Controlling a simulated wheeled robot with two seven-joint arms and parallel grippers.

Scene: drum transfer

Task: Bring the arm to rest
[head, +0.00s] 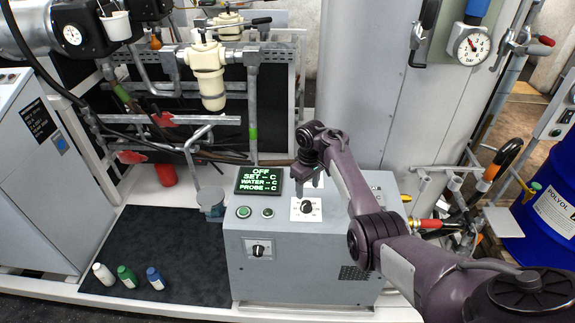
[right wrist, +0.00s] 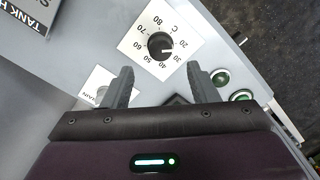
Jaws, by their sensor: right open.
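My right gripper (head: 312,190) hangs over the top of the grey control box (head: 290,255). In the right wrist view its two fingers (right wrist: 160,72) are apart with nothing between them. A black dial knob (head: 307,206) on a white numbered plate lies just beyond the fingertips. In the right wrist view the knob (right wrist: 160,45) is clear of both fingers, and its white mark points toward the 30 side. My left gripper is not in view.
A display (head: 259,180) reading OFF and two green buttons (head: 255,212) are left of the dial. A selector switch (head: 258,250) is on the box front. Bottles (head: 127,275) stand on the dark mat at left. A blue drum (head: 550,205) and pipes are at right.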

